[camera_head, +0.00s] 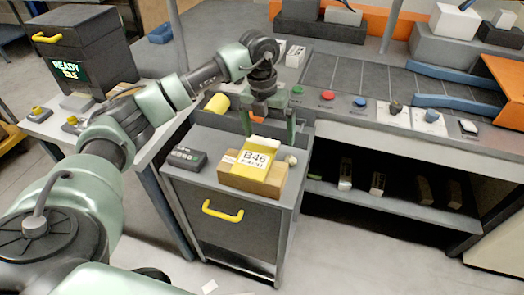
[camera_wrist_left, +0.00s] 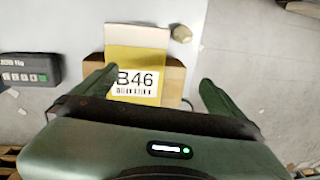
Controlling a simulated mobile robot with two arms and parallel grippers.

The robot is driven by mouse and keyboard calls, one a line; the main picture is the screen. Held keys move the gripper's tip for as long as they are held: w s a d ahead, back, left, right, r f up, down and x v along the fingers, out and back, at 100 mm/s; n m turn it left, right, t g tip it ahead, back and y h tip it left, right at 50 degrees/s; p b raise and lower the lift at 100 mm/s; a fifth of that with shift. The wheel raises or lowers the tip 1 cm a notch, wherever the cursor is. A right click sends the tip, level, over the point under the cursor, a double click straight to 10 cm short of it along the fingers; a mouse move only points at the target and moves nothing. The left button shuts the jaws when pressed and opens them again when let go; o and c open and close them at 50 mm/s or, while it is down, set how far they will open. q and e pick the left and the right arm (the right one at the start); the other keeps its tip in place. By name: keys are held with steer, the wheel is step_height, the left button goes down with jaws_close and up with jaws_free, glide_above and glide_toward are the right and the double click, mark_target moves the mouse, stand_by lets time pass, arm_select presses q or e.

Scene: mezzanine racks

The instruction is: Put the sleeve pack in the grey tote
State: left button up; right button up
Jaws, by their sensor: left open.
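What looks like the sleeve pack, a flat yellow pack (camera_head: 252,161) with a white label reading B46, lies on a brown box (camera_head: 268,187) on top of a small grey cabinet. The pack also shows in the left wrist view (camera_wrist_left: 138,60). My left gripper (camera_head: 268,132) is open and empty, pointing down above the pack's far end. In the left wrist view, its fingers (camera_wrist_left: 156,88) appear on either side of the pack and box, apart from both. I cannot tell for certain which container is the grey tote. My right gripper is not in view.
A dark device (camera_head: 187,157) lies left of the box, with a small pale object (camera_head: 291,160) to its right. The cabinet has a yellow handle (camera_head: 222,211). Behind is a bench with buttons (camera_head: 327,96) and an orange bin (camera_head: 500,92). A dark grey box (camera_head: 85,50) stands at left.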

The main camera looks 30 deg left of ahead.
mark_target(259, 150)
arm_select(q)
steer(key=a, duration=0.1)
steer(key=a+r+y, duration=0.1)
steer(key=a, duration=0.1)
steer(key=shift+s+a+n, duration=0.1)
steer(key=shift+a+n, duration=0.2)
steer(key=f, duration=0.2)
steer(key=f+p, duration=0.1)
steer(key=f, duration=0.1)
steer(key=f+p, duration=0.1)
steer(key=f, duration=0.1)
steer(key=shift+s+d+f, duration=0.1)
steer(key=shift+s+d, duration=0.05)
steer(key=shift+d, duration=0.1)
steer(key=shift+f, duration=0.6)
steer(key=c, duration=1.3)
steer(key=shift+r, duration=0.15)
